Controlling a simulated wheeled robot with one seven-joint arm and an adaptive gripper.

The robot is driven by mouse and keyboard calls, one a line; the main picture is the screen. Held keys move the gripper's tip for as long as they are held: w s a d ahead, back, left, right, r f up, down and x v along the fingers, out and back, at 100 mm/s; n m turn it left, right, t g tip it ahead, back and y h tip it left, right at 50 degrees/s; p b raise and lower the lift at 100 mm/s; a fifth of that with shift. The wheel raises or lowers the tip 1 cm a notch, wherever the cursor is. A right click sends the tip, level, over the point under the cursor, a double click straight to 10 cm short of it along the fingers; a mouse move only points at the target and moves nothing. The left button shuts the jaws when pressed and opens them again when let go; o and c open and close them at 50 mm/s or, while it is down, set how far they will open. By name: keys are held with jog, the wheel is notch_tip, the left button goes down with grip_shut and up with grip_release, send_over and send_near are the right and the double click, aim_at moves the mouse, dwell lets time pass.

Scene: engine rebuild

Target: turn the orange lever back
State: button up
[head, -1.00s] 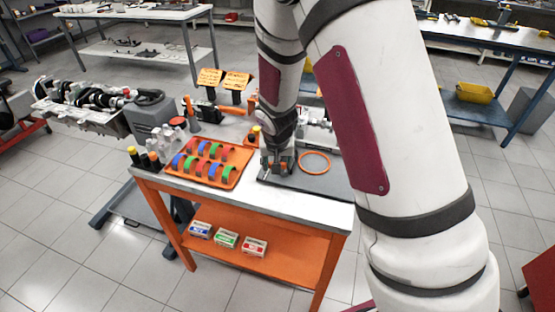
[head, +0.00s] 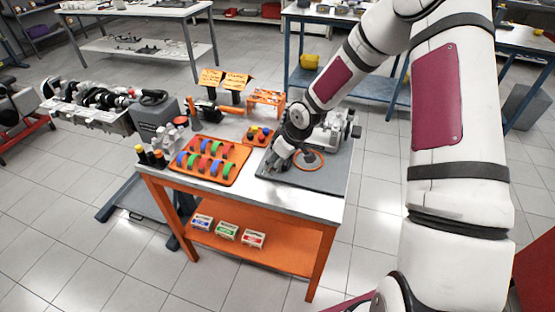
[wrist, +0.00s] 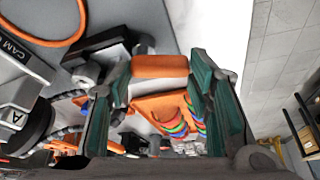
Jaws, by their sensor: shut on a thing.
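The orange lever (wrist: 160,66) shows in the wrist view as a rounded orange block between my two green-padded fingertips. My gripper (wrist: 157,88) is shut on it. A black and silver part (wrist: 98,55) lies just left of the lever, but I cannot tell how the two join. In the head view my gripper (head: 280,161) is low over the left part of the grey mat (head: 325,179), and it hides the lever there. A grey part marked CAM (wrist: 22,58) is at the left of the wrist view.
An orange ring (head: 322,153) lies on the mat beside my gripper. An orange tray (head: 236,173) of coloured shells stands to the left. A small orange tray with knobs (head: 257,136) and a metal device (head: 332,130) are behind. The bench's front edge is clear.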

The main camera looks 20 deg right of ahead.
jog(key=shift+s+d+n+g+y, duration=0.1)
jog(key=shift+n+g+y, duration=0.1)
jog(key=shift+n, duration=0.55)
jog(key=shift+d+n+g+y, duration=0.15)
jog(key=shift+n+g+y, duration=0.05)
jog(key=shift+n, duration=0.5)
jog(key=shift+s+d+n+g+y, duration=0.1)
jog(key=shift+n+g+y, duration=0.1)
jog(key=shift+n, duration=0.55)
